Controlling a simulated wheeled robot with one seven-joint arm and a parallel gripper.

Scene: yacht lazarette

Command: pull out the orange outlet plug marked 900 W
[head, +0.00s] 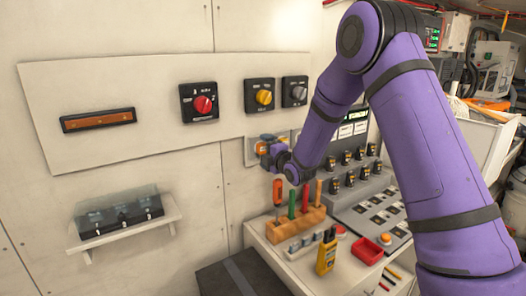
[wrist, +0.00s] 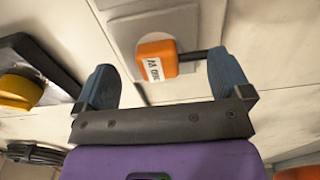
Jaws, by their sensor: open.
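The orange plug (wrist: 157,58) sits in a pale outlet plate (wrist: 122,32) on the wall. It has a white label with dark marks, tilted and only partly readable; I cannot make out the full marking. A short dark cord or stem runs from the plug toward the right finger. My gripper (wrist: 160,66) is open, with one blue finger on each side of the plug in the picture; I see a gap on the left. In the head view, my gripper (head: 271,150) is at the outlet plate (head: 250,152), and a bit of orange shows beside it.
Red (head: 203,105), yellow (head: 264,97) and grey (head: 295,92) rotary switches are on the wall above. Below stand screwdrivers in a wooden block (head: 283,230), a yellow meter (head: 326,254) and a red tray (head: 368,251). A switch panel (head: 372,200) is to the right.

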